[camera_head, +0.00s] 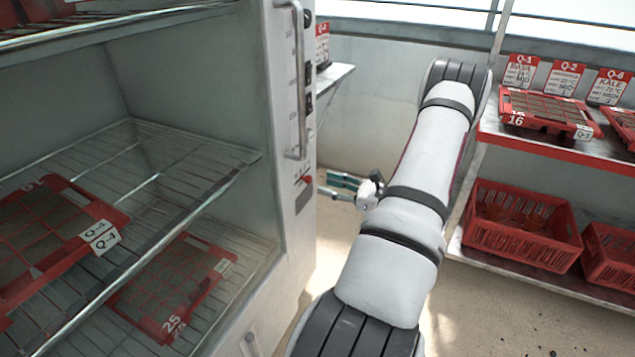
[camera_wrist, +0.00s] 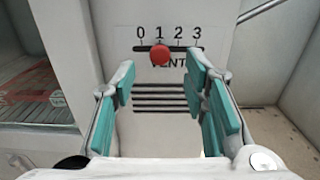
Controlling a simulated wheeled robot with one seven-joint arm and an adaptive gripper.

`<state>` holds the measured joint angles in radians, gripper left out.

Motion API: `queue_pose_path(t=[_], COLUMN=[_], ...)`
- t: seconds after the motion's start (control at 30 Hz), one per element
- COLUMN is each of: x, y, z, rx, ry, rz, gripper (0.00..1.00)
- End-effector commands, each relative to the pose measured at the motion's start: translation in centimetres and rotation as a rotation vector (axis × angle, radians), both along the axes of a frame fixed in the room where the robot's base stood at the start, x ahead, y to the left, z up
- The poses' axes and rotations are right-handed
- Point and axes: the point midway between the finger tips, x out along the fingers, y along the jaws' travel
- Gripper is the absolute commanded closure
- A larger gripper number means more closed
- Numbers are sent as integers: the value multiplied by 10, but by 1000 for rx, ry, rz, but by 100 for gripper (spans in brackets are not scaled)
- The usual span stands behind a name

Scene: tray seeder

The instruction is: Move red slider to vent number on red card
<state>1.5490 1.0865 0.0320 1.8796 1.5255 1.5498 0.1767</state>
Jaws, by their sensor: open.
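The red slider (camera_wrist: 160,55) is a round red knob on a dark slot in the wrist view, just below the number 1 of a 0 to 3 scale marked VENT. The vent panel is on the cabinet's front edge (camera_head: 300,180) in the head view. My gripper (camera_wrist: 165,85) is open and empty, its teal-padded fingers either side of and below the knob, apart from it. It also shows in the head view (camera_head: 335,187) beside the cabinet.
The open cabinet at left holds red trays (camera_head: 60,235) on wire racks (camera_head: 150,165). A vertical handle (camera_head: 303,80) is on its edge. At right, a shelf (camera_head: 560,146) bears a red tray (camera_head: 545,112), with red crates (camera_head: 522,222) below. Another red card (camera_head: 322,45) stands behind the cabinet.

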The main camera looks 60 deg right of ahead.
Motion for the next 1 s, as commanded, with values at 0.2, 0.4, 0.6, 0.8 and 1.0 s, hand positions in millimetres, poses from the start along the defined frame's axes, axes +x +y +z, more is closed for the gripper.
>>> queue_pose_path(t=[0.2, 0.4, 0.6, 0.8, 1.0], x=[-41, -60, -64, -63, -63], y=[-4, -5, -5, -5, -5], z=[0, 0, 0, 0, 0], rx=[0, 0, 1, 1, 1], ry=[0, 0, 0, 0, 0], rz=[-3, -1, 1, 1, 1], gripper=[60, 60, 60, 60, 60])
